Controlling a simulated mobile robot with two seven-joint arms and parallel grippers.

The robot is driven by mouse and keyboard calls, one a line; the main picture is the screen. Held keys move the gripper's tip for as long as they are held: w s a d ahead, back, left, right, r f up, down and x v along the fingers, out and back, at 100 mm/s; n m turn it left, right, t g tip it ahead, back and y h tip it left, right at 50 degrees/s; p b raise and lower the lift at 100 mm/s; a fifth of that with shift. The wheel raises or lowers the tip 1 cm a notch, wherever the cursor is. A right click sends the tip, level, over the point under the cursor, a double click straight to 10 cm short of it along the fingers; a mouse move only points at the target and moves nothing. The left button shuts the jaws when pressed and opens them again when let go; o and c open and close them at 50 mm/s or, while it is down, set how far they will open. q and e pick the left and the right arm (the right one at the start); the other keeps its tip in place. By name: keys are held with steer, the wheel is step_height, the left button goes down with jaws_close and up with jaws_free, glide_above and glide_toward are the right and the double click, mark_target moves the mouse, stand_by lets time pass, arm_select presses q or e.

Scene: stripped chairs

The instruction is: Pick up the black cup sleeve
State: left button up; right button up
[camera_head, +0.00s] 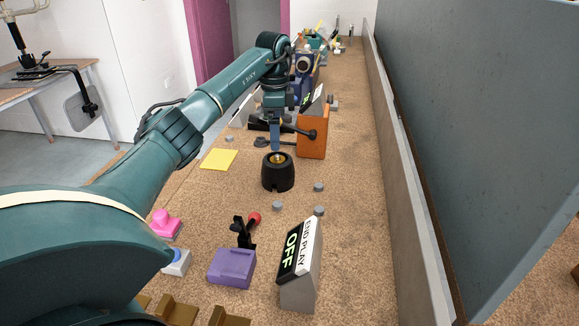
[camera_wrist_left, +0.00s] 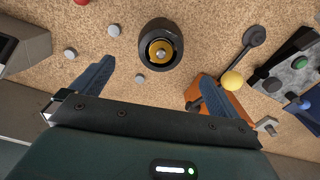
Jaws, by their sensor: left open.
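The black cup sleeve (camera_head: 278,180) stands upright on the brown speckled worktop, a short, dark, tapered cylinder with a brass-coloured part in its middle. In the left wrist view the black cup sleeve (camera_wrist_left: 147,55) is seen from above as a dark ring around a gold disc. My left gripper (camera_head: 275,147) hangs pointing down just behind and above the sleeve in the head view. In the wrist view the left gripper (camera_wrist_left: 156,70) is open, its blue fingers wide apart and empty, with the sleeve beyond the fingertips. My right gripper is not in view.
An orange block (camera_head: 312,144) stands close to the right of the gripper. Small grey knobs (camera_head: 319,187) lie around the sleeve. A yellow sheet (camera_head: 218,159), a purple block (camera_head: 232,267) and an OFF sign (camera_head: 300,268) are nearby. A low wall (camera_head: 395,170) bounds the right side.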

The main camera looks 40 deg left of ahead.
mark_target(276, 166)
arm_select(q)
steer(key=f, duration=0.6)
steer(key=shift+s, duration=0.3)
steer(key=shift+w+a+f, duration=0.1)
steer(key=shift+w+f, duration=0.05)
steer(key=shift+f, duration=1.45)
steer(key=shift+w+a+f, duration=0.1)
steer(key=shift+w+f, duration=0.05)
steer(key=shift+f, duration=1.45)
steer(key=c, duration=0.9)
